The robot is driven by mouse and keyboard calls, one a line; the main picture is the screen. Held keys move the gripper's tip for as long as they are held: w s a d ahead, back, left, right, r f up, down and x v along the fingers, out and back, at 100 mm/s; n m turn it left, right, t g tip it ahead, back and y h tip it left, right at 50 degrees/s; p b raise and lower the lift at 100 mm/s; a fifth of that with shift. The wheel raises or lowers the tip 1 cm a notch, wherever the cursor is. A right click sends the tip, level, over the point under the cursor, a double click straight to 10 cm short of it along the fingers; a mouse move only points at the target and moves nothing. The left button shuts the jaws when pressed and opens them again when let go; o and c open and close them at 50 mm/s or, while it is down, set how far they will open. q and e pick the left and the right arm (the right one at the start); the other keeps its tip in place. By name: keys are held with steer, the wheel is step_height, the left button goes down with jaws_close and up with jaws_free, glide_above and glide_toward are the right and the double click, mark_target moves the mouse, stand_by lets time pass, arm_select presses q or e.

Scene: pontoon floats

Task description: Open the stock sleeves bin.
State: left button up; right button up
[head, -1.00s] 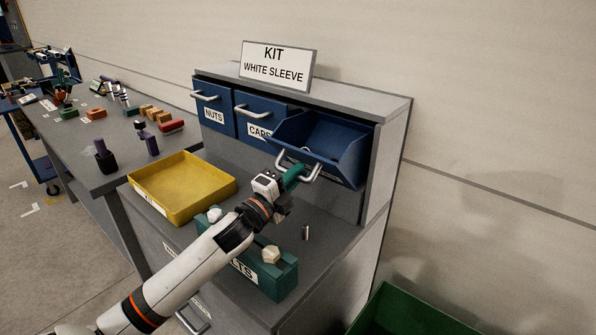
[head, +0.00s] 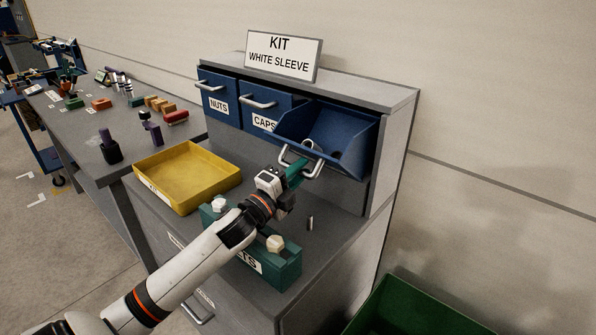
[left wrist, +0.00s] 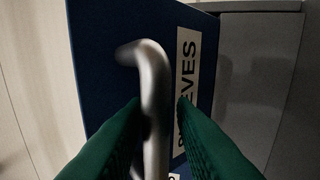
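The stock sleeves bin (head: 345,137) is the blue bin at the right end of the cabinet's row. In the head view it is tilted out, with its top open and some dark contents inside. My left gripper (head: 294,174) is at the metal handle (head: 316,165) on its front. In the left wrist view the handle (left wrist: 155,90) runs between the green fingers (left wrist: 160,125), which are close around it; a thin gap seems to show on the right side. The bin's label (left wrist: 188,75) is partly covered. My right gripper is not in view.
Closed NUTS (head: 217,103) and CAPS (head: 262,105) bins sit to the left. A yellow tray (head: 190,178) and a green block with pale knobs (head: 285,262) stand on the cabinet's ledge, near my left arm. A small metal sleeve (head: 310,222) stands there too. A green crate (head: 415,305) is at lower right.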

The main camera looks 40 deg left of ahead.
arm_select(q)
steer(key=shift+o, duration=0.8)
steer(key=shift+w, duration=0.1)
steer(key=shift+r, duration=0.1)
